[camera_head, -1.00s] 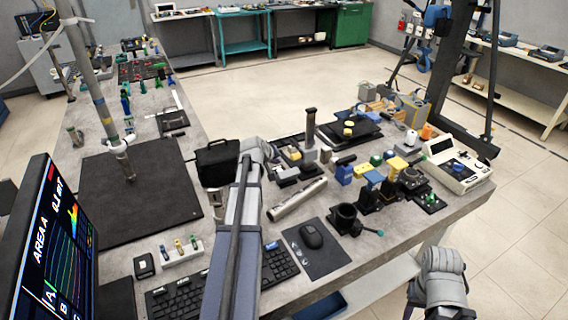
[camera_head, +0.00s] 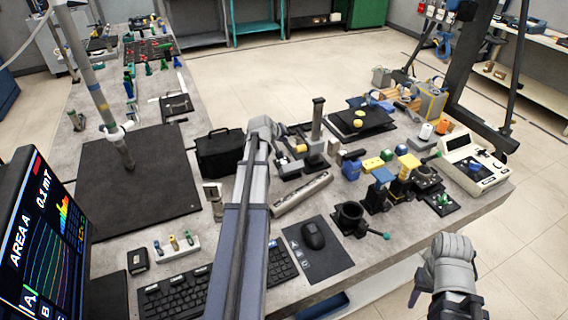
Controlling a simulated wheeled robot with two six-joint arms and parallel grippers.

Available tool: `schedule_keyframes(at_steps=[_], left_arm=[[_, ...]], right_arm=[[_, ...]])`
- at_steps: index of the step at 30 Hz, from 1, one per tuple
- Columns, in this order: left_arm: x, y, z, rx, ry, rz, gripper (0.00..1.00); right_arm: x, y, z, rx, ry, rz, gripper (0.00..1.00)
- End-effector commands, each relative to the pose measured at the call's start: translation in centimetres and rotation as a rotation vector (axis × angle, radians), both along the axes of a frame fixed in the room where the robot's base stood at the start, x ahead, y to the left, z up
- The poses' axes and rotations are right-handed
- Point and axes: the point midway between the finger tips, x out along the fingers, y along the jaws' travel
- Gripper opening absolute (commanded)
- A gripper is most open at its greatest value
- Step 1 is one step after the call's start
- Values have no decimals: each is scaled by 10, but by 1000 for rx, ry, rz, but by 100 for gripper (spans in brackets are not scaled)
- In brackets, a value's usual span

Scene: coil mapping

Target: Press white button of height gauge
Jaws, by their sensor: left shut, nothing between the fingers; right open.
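A device that looks like the height gauge (camera_head: 317,118) stands near the middle of the bench, with a dark upright post and a dark base. A white button cannot be made out on it at this size. My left arm reaches up from the bottom of the head view. Its gripper (camera_head: 270,131) is shut and empty, just left of the gauge and apart from its post; the fingertips are small and partly hidden by the wrist. My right gripper (camera_head: 425,282) is open and empty, off the bench's front edge at the lower right.
A black case (camera_head: 219,153) stands left of my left gripper. Blue and yellow blocks and a white meter (camera_head: 470,163) crowd the right side. The dark mat (camera_head: 150,190) is mostly bare.

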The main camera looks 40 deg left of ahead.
Motion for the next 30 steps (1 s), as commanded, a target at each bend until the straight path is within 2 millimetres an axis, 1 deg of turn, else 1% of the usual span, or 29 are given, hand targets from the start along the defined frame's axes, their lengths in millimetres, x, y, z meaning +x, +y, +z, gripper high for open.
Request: schedule_keyframes(at_steps=[1, 8, 15, 18, 23, 30], left_arm=[[0, 0, -6, 0, 0, 0, 0], [0, 0, -32, 0, 0, 0, 0], [0, 0, -66, 0, 0, 0, 0], [0, 0, -77, 0, 0, 0, 0], [0, 0, -84, 0, 0, 0, 0], [0, 0, -84, 0, 0, 0, 0]], right_arm=[[0, 0, -6, 0, 0, 0, 46], [0, 0, -32, 0, 0, 0, 46], [0, 0, -66, 0, 0, 0, 46], [0, 0, -77, 0, 0, 0, 46], [0, 0, -84, 0, 0, 0, 46], [0, 0, -84, 0, 0, 0, 46]])
